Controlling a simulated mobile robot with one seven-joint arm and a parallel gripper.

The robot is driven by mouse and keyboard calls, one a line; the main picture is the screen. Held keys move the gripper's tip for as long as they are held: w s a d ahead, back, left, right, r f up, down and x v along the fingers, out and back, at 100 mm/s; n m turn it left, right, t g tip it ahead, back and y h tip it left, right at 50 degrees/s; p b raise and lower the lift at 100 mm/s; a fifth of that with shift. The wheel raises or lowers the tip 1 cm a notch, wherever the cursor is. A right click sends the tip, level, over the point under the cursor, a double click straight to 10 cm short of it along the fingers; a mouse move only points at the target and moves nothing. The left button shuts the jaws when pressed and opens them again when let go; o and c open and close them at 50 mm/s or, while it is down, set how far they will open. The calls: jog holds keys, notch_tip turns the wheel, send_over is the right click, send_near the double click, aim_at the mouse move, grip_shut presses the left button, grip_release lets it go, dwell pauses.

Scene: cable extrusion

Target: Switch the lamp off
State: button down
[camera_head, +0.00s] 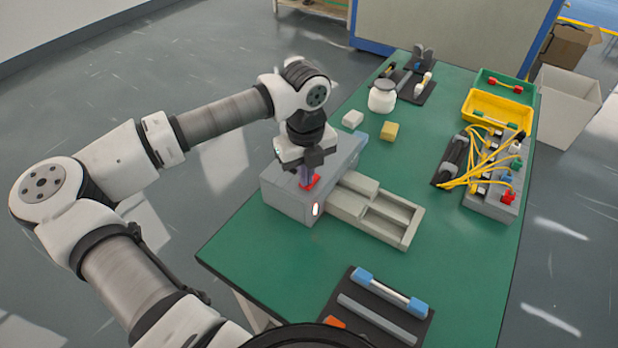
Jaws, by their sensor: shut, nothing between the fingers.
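A grey box (287,197) stands on the green table's left side. A small oval lamp (315,209) on its near face glows white with a reddish rim. A red switch part (314,180) sits on top of the box. My gripper (305,180) points down over the box top, shut and empty, with its fingertips right at the red part. I cannot tell whether they touch it. The gripper hides part of the red part and of the box top behind it.
A beige slotted tray (408,232) extends right from the box. A black mat with a blue-ended bar (390,292) lies at the front. White and yellow blocks (389,131), a white jar (382,96), yellow cables (466,165) and bins (475,104) stand farther back.

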jog(key=shift+f, duration=0.15)
jog(key=shift+r+p, duration=1.2)
jog(key=shift+r, duration=2.3)
